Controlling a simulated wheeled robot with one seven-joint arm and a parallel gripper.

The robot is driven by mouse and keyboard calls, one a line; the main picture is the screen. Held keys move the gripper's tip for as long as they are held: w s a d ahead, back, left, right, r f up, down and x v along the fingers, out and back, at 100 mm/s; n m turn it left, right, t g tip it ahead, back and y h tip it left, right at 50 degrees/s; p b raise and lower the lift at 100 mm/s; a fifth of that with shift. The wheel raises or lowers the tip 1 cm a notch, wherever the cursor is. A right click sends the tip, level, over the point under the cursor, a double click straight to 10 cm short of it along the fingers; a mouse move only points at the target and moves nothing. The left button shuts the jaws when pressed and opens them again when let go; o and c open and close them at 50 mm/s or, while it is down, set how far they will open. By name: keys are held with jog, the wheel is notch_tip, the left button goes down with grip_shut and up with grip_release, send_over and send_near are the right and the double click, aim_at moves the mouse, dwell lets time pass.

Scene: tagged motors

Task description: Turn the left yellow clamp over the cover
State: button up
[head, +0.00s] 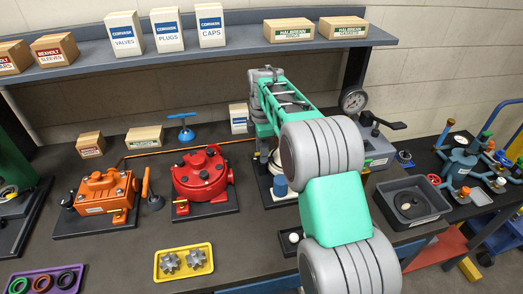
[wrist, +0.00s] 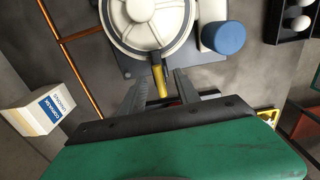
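A white round cover (wrist: 150,18) on a grey base plate fills the top of the wrist view. In the head view, the white unit (head: 274,163) is mostly hidden behind my arm. One yellow clamp (wrist: 159,80) sticks out from the cover's near edge in the wrist view. No second yellow clamp can be made out. My gripper (wrist: 160,77) is open, with one finger on each side of this clamp. I cannot tell whether either finger touches it. The gripper itself is hidden in the head view.
A blue cylinder (wrist: 221,37) stands close to the cover's right. A copper pipe (wrist: 62,45) and a small white-and-brown box (wrist: 44,112) lie to the left. A red motor (head: 202,176) and an orange motor (head: 104,196) stand on the bench left of my arm.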

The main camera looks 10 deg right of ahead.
notch_tip(320, 180, up, 8)
jog(key=shift+f+b, duration=0.1)
jog(key=shift+b, duration=0.5)
jog(key=s+r+m+t, duration=0.2)
jog(key=s+r+m, duration=0.2)
jog(key=s+m, duration=0.75)
jog(key=s+f+m+t, duration=0.1)
jog(key=s+f+m, duration=0.2)
jog(key=s, duration=0.5)
jog(key=s+f+m+t, duration=0.1)
jog(key=s+f+m, duration=0.2)
jog(key=s, duration=0.5)
jog(key=shift+f+m, duration=0.35)
jog(key=shift+f, duration=0.3)
jog(key=shift+s+a, duration=0.1)
